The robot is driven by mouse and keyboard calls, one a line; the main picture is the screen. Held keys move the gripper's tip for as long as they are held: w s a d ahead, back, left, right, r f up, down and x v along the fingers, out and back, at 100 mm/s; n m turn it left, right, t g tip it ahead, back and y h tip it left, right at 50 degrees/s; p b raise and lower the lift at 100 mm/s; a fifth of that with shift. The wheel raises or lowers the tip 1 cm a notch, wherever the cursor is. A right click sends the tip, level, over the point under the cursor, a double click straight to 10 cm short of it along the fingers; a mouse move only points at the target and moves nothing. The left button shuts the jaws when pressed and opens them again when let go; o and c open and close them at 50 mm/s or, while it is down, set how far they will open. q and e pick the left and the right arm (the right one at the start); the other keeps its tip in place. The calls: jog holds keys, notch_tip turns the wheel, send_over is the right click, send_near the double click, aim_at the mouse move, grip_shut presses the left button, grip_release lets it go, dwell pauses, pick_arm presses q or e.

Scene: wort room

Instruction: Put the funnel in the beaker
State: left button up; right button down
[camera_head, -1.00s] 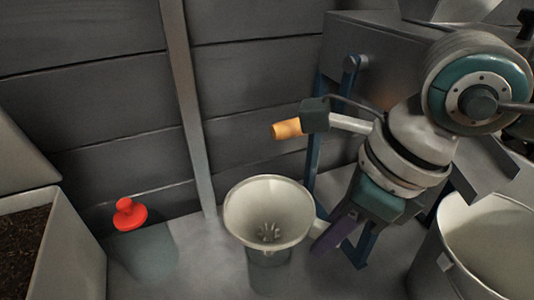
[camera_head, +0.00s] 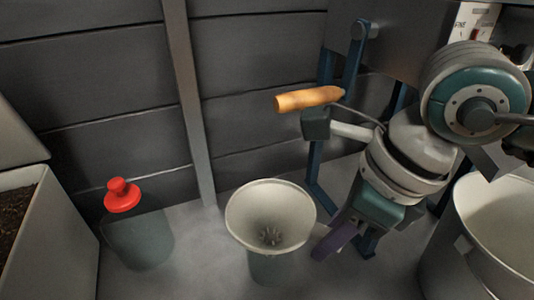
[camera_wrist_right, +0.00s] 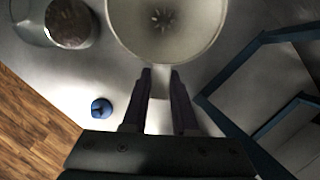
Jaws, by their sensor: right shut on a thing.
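The pale funnel (camera_head: 270,214) hangs roughly upright, its wide mouth up. My right gripper (camera_head: 322,240) is shut on the tab at its side. The right wrist view shows the fingers (camera_wrist_right: 158,88) on this tab, below the funnel's rim (camera_wrist_right: 163,62). A dark translucent part (camera_head: 268,269) shows right under the funnel; I cannot tell whether it is the stem or a vessel behind. A clear vessel (camera_head: 142,243) with a red knobbed piece (camera_head: 122,197) at its top stands at left. I cannot tell if this is the beaker. My left gripper is out of view.
A planter-like bin with dark contents (camera_head: 12,212) stands at left, a pale bucket (camera_head: 500,215) at right. A blue-legged machine (camera_head: 400,30) with an orange handle (camera_head: 308,98) is behind. The wrist view shows a glass (camera_wrist_right: 30,30) and a small blue object (camera_wrist_right: 102,109).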

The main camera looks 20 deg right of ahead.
jog(key=c, duration=0.6)
grip_release()
